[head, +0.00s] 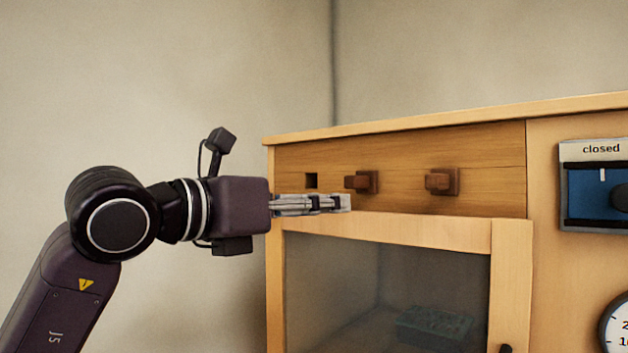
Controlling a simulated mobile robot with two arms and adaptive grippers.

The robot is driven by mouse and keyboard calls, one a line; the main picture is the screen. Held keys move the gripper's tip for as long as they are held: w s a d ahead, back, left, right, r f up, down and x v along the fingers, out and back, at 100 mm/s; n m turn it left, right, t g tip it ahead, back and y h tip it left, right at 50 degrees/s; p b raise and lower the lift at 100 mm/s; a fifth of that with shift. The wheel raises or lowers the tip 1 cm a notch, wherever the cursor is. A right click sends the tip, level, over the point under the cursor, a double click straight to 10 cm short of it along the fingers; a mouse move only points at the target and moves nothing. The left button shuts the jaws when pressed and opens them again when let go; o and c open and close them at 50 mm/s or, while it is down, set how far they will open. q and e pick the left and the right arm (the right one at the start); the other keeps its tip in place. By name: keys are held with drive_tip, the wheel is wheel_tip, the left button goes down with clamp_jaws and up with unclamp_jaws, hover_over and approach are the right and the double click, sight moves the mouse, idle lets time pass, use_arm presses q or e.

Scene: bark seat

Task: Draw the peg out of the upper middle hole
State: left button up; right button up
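The upper wooden panel (400,148) of a cabinet has a row of three positions. On the right is a similar brown peg (442,182). My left gripper (345,203) reaches in from the left, with its fingertips just below and left of the middle peg in the picture. It looks empty and apart from the peg. Its fingers are seen nearly edge-on, so their opening is unclear. My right gripper is out of view.
Below the panel is a framed glass door (390,290) with a dark object (433,325) behind it and a dark handle (505,349). At the right are a blue plate marked "closed" (597,185) and a round dial (617,325). The space above the cabinet is clear.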

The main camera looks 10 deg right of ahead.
sight(348, 182)
use_arm(q)
drive_tip(key=shift+t+y, duration=0.3)
drive_tip(key=shift+t, duration=0.4)
drive_tip(key=w+d+r+p, duration=0.1)
drive_tip(key=d+r+p, duration=0.1)
drive_tip(key=w+d+r+p, duration=0.1)
drive_tip(key=d+p, duration=0.1)
drive_tip(key=p, duration=0.1)
drive_tip(key=shift+w+d+r, duration=0.2)
drive_tip(key=shift+r, duration=0.15)
drive_tip(key=x, duration=0.2)
drive_tip(key=shift+w+d+f, duration=0.15)
drive_tip(key=shift+w+d, duration=0.1)
drive_tip(key=shift+w, duration=0.05)
drive_tip(key=shift+p+x, duration=0.3)
drive_tip(key=shift+x, duration=0.5)
